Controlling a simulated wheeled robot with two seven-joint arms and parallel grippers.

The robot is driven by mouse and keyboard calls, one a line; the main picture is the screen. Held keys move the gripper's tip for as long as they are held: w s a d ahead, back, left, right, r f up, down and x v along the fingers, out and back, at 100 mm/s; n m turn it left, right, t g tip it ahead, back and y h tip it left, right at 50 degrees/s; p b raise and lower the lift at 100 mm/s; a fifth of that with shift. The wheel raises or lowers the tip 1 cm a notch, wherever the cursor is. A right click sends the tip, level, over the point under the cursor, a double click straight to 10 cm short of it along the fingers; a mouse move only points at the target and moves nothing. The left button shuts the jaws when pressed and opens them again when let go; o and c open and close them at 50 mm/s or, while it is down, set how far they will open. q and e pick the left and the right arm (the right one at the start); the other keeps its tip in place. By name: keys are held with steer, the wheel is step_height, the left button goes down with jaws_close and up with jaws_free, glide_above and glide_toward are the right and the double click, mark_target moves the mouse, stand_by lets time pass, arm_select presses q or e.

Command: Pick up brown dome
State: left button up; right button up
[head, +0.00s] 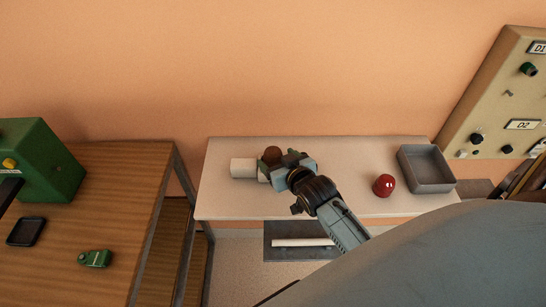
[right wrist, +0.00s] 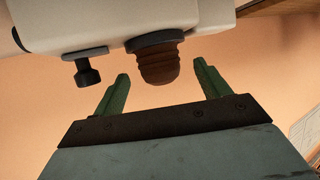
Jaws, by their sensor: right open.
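The brown dome (head: 272,153) sits at the right end of a white block (head: 243,168) on the pale table. In the right wrist view the ribbed brown dome (right wrist: 158,62) sticks out from the white body (right wrist: 200,22). My right gripper (head: 268,162) reaches over the table to it, partly covering it in the head view. In the right wrist view its two green fingers are open, one on each side of the dome, with gaps between fingers and dome. My left gripper is not in view.
A red ball (head: 384,185) and a grey open tray (head: 427,187) are on the right of the table. A small black knob (right wrist: 88,75) hangs beside the dome. A wooden table (head: 120,190) with a green machine (head: 45,165) stands left. A control panel (head: 500,100) is at right.

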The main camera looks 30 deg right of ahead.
steer(key=shift+w+f, duration=0.25)
steer(key=shift+w, duration=0.3)
steer(key=c, duration=1)
